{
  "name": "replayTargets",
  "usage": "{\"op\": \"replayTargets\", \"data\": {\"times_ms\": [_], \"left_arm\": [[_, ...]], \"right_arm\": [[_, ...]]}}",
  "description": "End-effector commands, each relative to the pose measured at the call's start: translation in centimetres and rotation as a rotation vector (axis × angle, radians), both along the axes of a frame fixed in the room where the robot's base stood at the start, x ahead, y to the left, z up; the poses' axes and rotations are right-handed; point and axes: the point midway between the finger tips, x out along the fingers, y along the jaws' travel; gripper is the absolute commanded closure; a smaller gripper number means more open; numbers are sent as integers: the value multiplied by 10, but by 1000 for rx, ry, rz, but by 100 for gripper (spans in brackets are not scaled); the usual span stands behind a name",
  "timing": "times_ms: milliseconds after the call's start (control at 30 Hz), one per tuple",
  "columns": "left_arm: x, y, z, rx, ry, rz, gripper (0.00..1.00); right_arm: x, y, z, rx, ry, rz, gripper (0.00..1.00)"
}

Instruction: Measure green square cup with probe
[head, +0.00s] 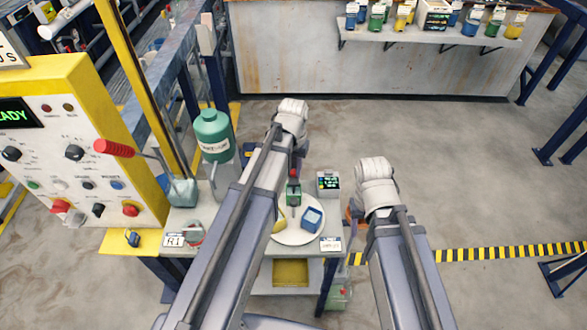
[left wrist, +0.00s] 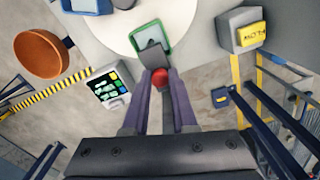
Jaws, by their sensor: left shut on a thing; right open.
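The green square cup (head: 293,196) is at the far edge of the round white plate (head: 290,238). It also shows in the left wrist view (left wrist: 165,43). My left gripper (left wrist: 158,92) is shut on the red-topped probe (left wrist: 160,76); the red top shows in the head view (head: 293,173). The probe's grey end overlaps the cup's opening; I cannot tell whether it touches the bottom. The meter with a lit screen (head: 328,183) stands right of the cup, and also shows in the left wrist view (left wrist: 108,90). My right gripper (head: 353,212) is open right of the plate, partly hidden.
A blue square cup (head: 312,219) and a yellow cup (head: 279,224), partly hidden by my left arm, are also on the plate. A green bottle (head: 212,130) and a control panel (head: 70,140) stand left. An orange round thing (left wrist: 40,54) is beyond the table edge.

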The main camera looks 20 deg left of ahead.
Motion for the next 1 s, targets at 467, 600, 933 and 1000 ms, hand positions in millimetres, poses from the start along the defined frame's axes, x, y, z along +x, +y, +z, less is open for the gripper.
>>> {"op": "replayTargets", "data": {"times_ms": [467,600,933,1000], "left_arm": [[0,0,0,0,0,0,100],[0,0,0,0,0,0,100],[0,0,8,0,0,0,100],[0,0,16,0,0,0,100]], "right_arm": [[0,0,0,0,0,0,50],[0,0,0,0,0,0,50],[0,0,8,0,0,0,50],[0,0,16,0,0,0,50]]}}
